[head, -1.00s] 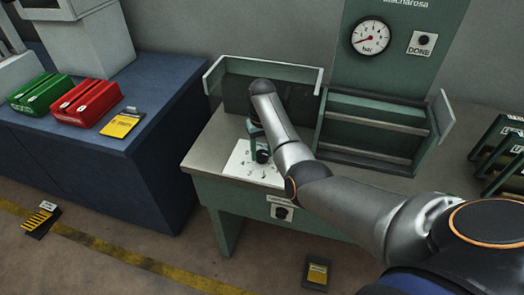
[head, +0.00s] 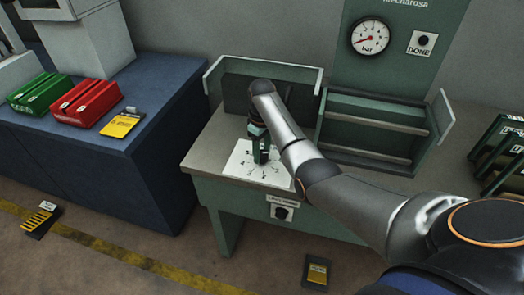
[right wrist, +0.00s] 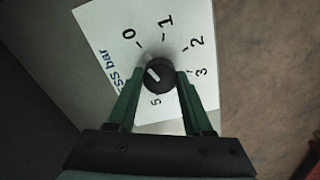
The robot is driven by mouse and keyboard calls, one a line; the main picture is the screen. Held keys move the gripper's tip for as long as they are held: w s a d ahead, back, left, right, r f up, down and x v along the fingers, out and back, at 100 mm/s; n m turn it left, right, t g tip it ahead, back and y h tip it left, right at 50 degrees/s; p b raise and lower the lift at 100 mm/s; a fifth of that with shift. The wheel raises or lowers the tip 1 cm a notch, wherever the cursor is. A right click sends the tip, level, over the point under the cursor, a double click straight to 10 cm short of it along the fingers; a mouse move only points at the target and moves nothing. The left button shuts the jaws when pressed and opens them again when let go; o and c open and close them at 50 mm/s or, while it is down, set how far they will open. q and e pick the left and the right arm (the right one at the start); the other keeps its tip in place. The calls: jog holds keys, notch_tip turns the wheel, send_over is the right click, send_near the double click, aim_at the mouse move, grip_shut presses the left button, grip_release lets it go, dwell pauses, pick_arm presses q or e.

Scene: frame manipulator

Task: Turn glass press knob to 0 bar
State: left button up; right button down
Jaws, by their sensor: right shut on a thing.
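A black round knob (right wrist: 157,73) with a short white mark stands on a white dial sheet (right wrist: 105,22). The sheet carries printed numbers, among them 0, 1, 2, 3 and 5, and letters ending in "SS bar". The white mark lies left of the knob's middle; I cannot tell which number it indicates. My right gripper (right wrist: 157,95) has its green fingers on both sides of the knob and is shut on it. In the head view the gripper (head: 262,152) comes down on the sheet (head: 240,160) and mostly hides the knob. My left gripper is not in view.
A pressure gauge (head: 370,36) with a red needle pointing lower left hangs on the green panel, beside a DONE button (head: 423,41). Low glass-like walls (head: 213,75) and a green rack (head: 375,125) stand on the table. Another knob (head: 282,213) is on the table front.

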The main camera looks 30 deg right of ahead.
aim_at(262, 153)
dwell(0.3)
jog(key=shift+c, duration=1.5)
grip_release()
notch_tip(262, 153, up, 13)
jog(key=shift+f, duration=0.2)
jog(key=shift+f, duration=0.1)
